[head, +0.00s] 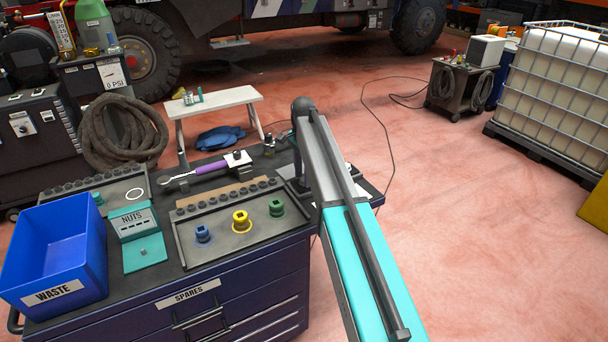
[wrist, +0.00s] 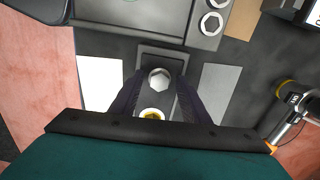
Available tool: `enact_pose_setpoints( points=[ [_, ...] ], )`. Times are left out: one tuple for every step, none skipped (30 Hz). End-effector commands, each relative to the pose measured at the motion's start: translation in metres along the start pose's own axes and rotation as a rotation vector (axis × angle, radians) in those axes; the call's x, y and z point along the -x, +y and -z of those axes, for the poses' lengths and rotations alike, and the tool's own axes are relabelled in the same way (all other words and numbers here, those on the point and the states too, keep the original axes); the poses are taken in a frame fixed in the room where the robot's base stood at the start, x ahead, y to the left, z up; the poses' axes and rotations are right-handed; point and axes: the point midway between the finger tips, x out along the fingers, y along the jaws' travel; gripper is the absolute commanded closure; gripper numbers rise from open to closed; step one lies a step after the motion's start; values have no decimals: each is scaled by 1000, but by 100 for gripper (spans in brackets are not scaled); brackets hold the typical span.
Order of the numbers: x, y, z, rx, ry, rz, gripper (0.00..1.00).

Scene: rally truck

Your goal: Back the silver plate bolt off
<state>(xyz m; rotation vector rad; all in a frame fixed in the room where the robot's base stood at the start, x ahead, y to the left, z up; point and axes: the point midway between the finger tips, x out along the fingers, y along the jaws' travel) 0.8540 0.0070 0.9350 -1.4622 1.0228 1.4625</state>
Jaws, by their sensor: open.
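In the wrist view, the silver plate bolt (wrist: 159,80) shows its hex head on a small dark plate (wrist: 175,64). A yellow-ringed bolt (wrist: 152,114) sits on the same plate, nearer to my gripper's body. My gripper (wrist: 160,84) is open, with one dark finger on each side of the silver bolt. I see gaps between the fingers and the head, but cannot tell their height above the plate. In the head view, my arm hides the plate and both bolts.
The cart top also holds a blue waste bin (head: 62,245), a nuts box (head: 134,223), a socket tray (head: 215,262) and a purple-handled wrench (head: 210,168). In the wrist view, a tool (wrist: 291,100) lies at right. Open floor (head: 480,240) lies right of the cart.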

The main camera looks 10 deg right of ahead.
Motion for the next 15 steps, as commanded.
enact_pose_setpoints(
  points=[
    [-2, 0, 0, 0, 0, -1, 58],
    [-3, 0, 0, 0, 0, 0, 58],
    [-4, 0, 0, 0, 0, 0, 58],
    [-5, 0, 0, 0, 0, 0, 58],
    [-5, 0, 0, 0, 0, 0, 58],
    [-6, 0, 0, -1, 0, 0, 58],
    [-6, 0, 0, -1, 0, 0, 58],
    [-6, 0, 1, -1, 0, 0, 58],
    [-6, 0, 1, -1, 0, 0, 58],
    [-6, 0, 1, -1, 0, 0, 58],
    [-6, 0, 1, -1, 0, 0, 58],
    [-6, 0, 1, -1, 0, 0, 58],
    [-6, 0, 1, -1, 0, 0, 60],
    [-6, 0, 1, -1, 0, 0, 65],
    [-6, 0, 1, -1, 0, 0, 71]
  ],
)
